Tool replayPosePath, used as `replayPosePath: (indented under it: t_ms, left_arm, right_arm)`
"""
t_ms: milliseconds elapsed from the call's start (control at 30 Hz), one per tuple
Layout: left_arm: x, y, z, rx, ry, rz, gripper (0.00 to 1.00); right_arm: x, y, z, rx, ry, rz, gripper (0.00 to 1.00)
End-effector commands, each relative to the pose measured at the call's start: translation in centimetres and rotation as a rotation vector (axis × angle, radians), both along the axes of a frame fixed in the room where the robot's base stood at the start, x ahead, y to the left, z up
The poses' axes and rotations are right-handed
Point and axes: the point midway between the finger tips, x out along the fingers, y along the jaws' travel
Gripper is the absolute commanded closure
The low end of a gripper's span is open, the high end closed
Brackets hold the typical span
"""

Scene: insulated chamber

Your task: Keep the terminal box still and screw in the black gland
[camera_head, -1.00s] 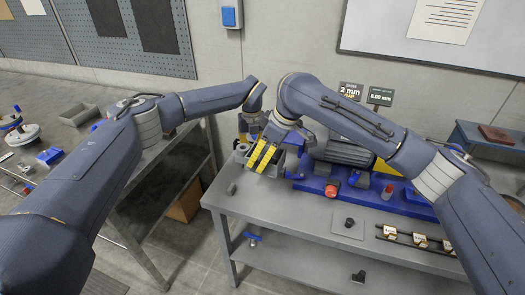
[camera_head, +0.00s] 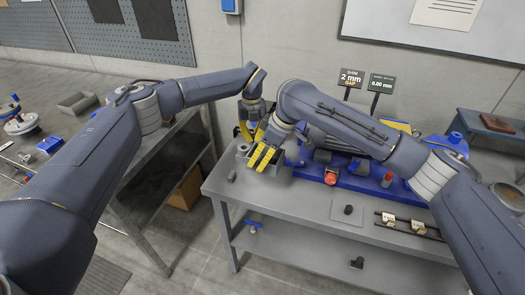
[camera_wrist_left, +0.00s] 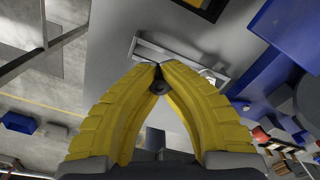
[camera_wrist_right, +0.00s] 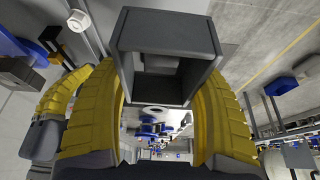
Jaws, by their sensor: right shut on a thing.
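The terminal box is a grey, open-fronted box (camera_wrist_right: 168,35), seen close up in the right wrist view. My right gripper (camera_wrist_right: 160,90) is shut on it, a yellow finger on each side. In the head view the right gripper (camera_head: 264,157) holds the box (camera_head: 283,170) over the bench's left end. My left gripper (camera_head: 243,138) is just behind and left of it, pointing down. In the left wrist view its yellow fingertips (camera_wrist_left: 158,68) come together around a small dark round piece, seemingly the black gland (camera_wrist_left: 158,86). Whether it touches the box is hidden.
The grey bench (camera_head: 290,196) carries a blue fixture base (camera_head: 370,182) with a red knob (camera_head: 331,177). A small dark part (camera_head: 232,176) lies at its left end, another (camera_head: 348,210) on a plate. Two small display signs (camera_head: 381,84) stand behind.

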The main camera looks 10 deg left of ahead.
Motion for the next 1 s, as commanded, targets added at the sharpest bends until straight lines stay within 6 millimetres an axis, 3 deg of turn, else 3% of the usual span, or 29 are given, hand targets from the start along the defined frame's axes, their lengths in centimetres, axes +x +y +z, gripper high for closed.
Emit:
replayPosePath:
  t_ms: [1000]
  left_arm:
    - [0.0,0.0,0.0,0.000,0.000,0.000,1.00]
  right_arm:
    - [0.0,0.0,-5.1,0.000,-0.001,0.000,0.72]
